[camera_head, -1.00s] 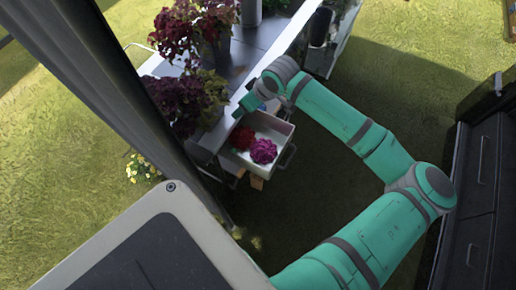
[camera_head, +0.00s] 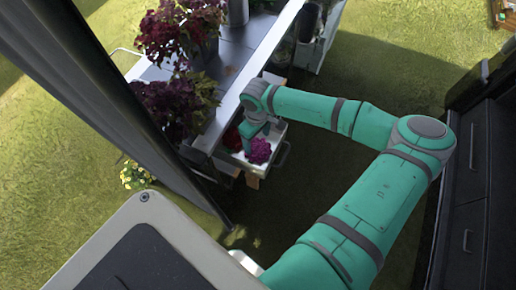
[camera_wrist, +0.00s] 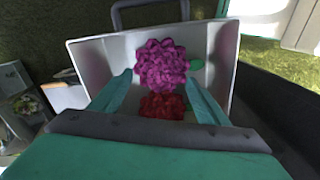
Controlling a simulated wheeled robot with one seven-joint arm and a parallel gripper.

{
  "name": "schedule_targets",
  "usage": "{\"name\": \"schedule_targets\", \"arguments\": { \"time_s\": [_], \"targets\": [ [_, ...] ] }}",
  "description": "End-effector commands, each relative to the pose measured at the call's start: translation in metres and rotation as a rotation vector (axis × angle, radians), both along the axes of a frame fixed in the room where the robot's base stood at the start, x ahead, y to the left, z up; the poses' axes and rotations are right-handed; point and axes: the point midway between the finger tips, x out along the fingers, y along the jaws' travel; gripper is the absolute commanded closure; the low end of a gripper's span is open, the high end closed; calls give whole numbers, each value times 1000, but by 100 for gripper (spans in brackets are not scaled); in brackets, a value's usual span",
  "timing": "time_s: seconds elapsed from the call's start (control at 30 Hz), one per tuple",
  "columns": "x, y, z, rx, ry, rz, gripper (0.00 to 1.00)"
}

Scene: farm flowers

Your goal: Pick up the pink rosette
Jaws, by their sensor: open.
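The pink rosette (camera_wrist: 160,66), a ruffled magenta flower head, lies in an open white drawer (camera_wrist: 92,64) in the wrist view. It also shows in the head view (camera_head: 259,151), just below my gripper (camera_head: 248,133). A red rosette (camera_wrist: 162,106) lies beside it, nearer my wrist, and is mostly hidden in the head view. In the wrist view my gripper (camera_wrist: 162,92) is open, with one teal finger on each side of the rosettes. The fingers reach into the drawer. I cannot tell whether they touch either flower.
The drawer's front handle (camera_wrist: 150,12) shows beyond the pink rosette. The drawer hangs from a table (camera_head: 232,62) bearing dark red potted plants (camera_head: 180,28). Dark cabinets (camera_head: 480,170) stand at the right. Grass lies between.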

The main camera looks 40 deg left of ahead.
Motion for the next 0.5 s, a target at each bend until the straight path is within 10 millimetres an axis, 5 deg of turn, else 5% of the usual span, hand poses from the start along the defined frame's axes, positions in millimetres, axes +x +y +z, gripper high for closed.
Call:
{"name": "schedule_targets", "arguments": {
  "time_s": [0.3,0.5],
  "targets": [
    [-2,-6,-40,0,0,0,31],
    [-2,-5,-47,1,-1,0,31]
  ]
}}
